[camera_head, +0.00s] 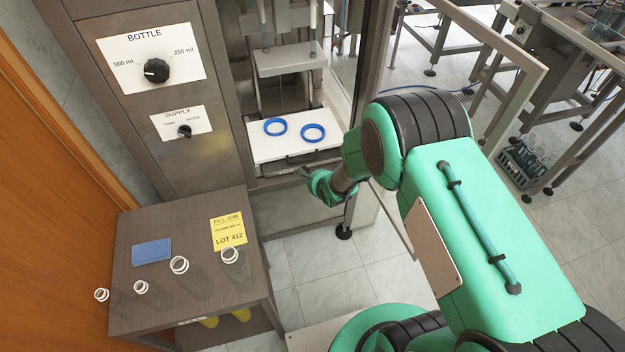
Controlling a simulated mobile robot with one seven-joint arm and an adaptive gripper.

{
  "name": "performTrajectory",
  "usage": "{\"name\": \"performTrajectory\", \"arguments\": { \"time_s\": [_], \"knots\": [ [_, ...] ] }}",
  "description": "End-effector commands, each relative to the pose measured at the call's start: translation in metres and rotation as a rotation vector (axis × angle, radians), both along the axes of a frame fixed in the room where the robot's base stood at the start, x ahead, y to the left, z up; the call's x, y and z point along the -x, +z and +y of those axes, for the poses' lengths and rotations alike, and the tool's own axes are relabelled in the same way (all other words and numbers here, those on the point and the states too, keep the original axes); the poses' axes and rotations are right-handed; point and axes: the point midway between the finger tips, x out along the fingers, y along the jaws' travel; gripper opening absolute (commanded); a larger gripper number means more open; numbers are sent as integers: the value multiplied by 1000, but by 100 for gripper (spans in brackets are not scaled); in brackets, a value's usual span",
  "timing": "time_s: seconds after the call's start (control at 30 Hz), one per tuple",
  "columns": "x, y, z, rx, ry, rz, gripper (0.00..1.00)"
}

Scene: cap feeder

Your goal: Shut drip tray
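The drip tray (271,166) shows as a dark grey edge with a dark handle, low in the filling machine's bay, just below a white shelf (267,147). I cannot tell how far it sticks out. My gripper (305,173) is just in front of the tray's front edge, right of its middle, with its fingertips pointing toward the handle. Whether the fingertips touch it cannot be told, and the fingers are too small to show whether they are open or shut. My wrist and forearm hide the right end of the tray.
Two blue rings (275,120) lie on the white shelf. A grey panel with a bottle knob (157,70) and a supply knob (185,131) stands left. Below is a brown table (190,300) with several clear bottles, a blue pad (151,252) and a yellow job card (228,231).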

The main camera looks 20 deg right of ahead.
Motion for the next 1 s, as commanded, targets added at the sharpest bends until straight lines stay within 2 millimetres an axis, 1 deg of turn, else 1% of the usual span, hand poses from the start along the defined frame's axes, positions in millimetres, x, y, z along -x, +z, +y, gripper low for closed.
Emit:
{"name": "performTrajectory", "arguments": {
  "time_s": [0.3,0.47,1.0],
  "knots": [
    [0,0,0,0,0,0,0],
    [-4,0,0,0,0,0,0],
    [-46,-1,1,-1,1,1,0]
  ]
}}
